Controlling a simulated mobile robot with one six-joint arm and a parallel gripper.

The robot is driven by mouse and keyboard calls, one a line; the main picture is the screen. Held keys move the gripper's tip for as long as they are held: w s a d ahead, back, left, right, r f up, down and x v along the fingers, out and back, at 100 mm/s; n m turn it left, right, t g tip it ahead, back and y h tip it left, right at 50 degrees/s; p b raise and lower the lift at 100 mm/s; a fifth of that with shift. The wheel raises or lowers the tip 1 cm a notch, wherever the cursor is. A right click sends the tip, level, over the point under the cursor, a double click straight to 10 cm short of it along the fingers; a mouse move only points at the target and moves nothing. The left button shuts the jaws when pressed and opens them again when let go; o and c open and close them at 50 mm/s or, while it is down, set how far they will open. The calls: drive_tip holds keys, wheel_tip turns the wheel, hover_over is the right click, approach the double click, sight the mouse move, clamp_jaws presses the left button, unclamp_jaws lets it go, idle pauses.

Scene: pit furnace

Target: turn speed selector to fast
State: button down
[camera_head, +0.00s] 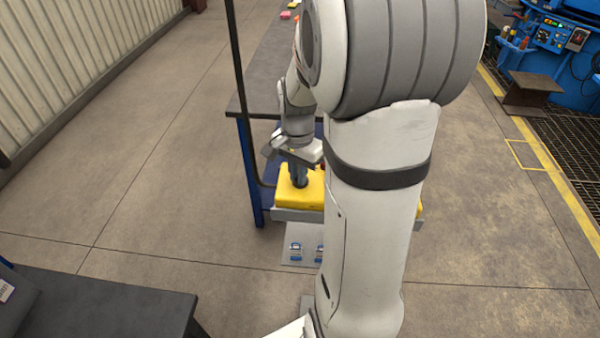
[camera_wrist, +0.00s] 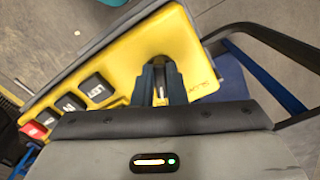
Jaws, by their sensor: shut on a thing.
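The yellow control box (camera_head: 288,196) sits at the near end of the workbench in the head view, partly hidden by my arm. In the wrist view the box (camera_wrist: 120,65) fills the upper middle, tilted. My gripper (camera_head: 299,178) points down at its top face. In the wrist view my gripper (camera_wrist: 161,75) is shut on the dark speed selector (camera_wrist: 160,61), whose knob is mostly hidden between the fingers. Dark lettering, which I cannot read fully, shows just right of the fingers. The selector's pointing direction cannot be made out.
Several black push buttons (camera_wrist: 97,87) and a red one (camera_wrist: 33,129) line the box left of my fingers. A dark cable (camera_head: 238,80) rises beside the bench. A dark table (camera_head: 100,305) stands at lower left. Open concrete floor lies left of the bench.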

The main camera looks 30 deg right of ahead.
drive_tip(key=shift+m, duration=0.4)
drive_tip(key=c, duration=1.5)
unclamp_jaws()
drive_tip(key=shift+o, duration=0.2)
wheel_tip(320, 180, up, 8)
drive_tip(key=shift+f, duration=0.1)
drive_tip(key=s+a+n+t, duration=0.2)
drive_tip(key=s+a+n, duration=0.9)
drive_tip(key=s+n, duration=0.1)
drive_tip(key=shift+r+n+t, duration=0.3)
drive_tip(key=shift+n+t, duration=0.1)
drive_tip(key=shift+n, duration=0.1)
